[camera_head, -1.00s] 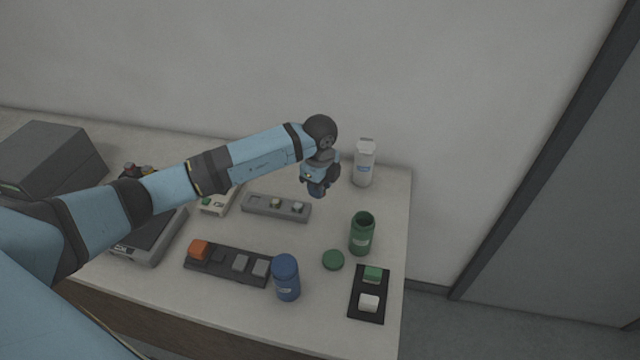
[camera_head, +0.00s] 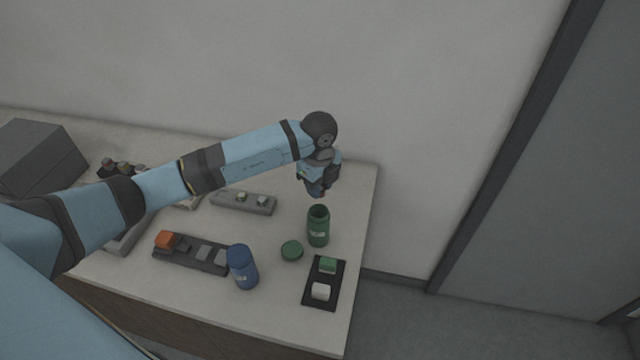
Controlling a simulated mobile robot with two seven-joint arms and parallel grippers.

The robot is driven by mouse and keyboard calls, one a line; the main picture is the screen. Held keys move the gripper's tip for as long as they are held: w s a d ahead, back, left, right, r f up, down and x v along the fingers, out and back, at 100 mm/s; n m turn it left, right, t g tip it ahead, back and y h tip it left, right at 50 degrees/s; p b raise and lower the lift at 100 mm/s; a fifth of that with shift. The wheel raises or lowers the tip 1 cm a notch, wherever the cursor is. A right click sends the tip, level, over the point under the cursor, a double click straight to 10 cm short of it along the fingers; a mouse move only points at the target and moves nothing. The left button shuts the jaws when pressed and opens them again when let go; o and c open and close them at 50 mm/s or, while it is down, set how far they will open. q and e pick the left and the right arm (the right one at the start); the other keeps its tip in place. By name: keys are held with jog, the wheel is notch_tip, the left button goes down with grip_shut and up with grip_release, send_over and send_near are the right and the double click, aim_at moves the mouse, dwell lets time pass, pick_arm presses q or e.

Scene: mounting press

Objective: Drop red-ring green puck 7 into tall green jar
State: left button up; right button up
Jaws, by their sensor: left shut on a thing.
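The tall green jar (camera_head: 318,228) stands upright and open on the right part of the table. My left gripper (camera_head: 317,192) points down just above and behind the jar's mouth, as seen from the head. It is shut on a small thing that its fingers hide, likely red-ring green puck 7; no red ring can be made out. Whether it is right over the opening I cannot tell. A round green lid (camera_head: 292,250) lies on the table in front of the jar. My right gripper is not in view.
A black tray (camera_head: 336,290) with a green and a white block lies in front of the green jar. A grey holder (camera_head: 228,203) with small pucks is at left. The table's right edge is close.

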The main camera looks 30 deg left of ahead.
aim_at(319, 226)
pick_arm(q)
jog(key=shift+a+f, duration=0.1)
jog(key=shift+f, duration=0.35)
jog(key=shift+f+b, duration=0.75)
notch_tip(319, 226, down, 3)
jog(key=shift+f+b, duration=0.1)
jog(key=shift+b, duration=0.95)
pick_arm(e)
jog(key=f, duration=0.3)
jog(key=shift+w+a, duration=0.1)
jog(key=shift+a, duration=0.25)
pick_arm(q)
jog(key=o, duration=0.8)
jog(key=shift+o, duration=0.2)
